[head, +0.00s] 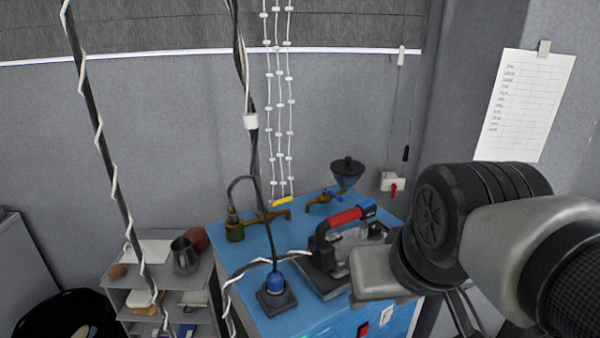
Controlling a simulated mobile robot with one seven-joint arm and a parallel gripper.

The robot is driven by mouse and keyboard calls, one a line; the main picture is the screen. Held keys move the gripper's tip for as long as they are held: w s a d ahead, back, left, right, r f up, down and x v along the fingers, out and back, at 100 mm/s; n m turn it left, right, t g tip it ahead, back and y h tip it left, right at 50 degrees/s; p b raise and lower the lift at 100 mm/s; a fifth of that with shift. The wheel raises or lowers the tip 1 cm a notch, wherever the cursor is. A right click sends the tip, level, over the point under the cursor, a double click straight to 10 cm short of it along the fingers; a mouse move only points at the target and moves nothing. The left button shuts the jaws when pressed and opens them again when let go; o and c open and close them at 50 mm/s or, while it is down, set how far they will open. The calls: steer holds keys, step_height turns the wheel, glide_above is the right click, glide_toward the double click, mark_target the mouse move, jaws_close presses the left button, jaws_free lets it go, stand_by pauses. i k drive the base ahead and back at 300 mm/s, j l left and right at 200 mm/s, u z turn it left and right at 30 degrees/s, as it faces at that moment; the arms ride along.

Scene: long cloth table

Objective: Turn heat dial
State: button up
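No dial marked for heat can be made out. An iron-like appliance with a red handle (345,218) and a dark body stands on the blue cabinet (240,250); its right side is partly hidden by my arm. No fingertips can be made out, so I cannot tell whether my gripper is open or shut.
Brass taps (270,212) and a dark funnel (347,172) stand at the cabinet's back. A red switch (363,329) is on its front. Shelves with a metal jug (185,256) stand left, beside a black bin (65,318). Cables hang in front of the cabinet.

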mark_target(374, 228)
steer(key=k+l+z, duration=0.2)
steer(key=l+z, duration=0.3)
steer(key=z, duration=0.25)
steer(key=i+l+z, duration=0.1)
steer(key=z, duration=0.2)
steer(key=i, duration=0.4)
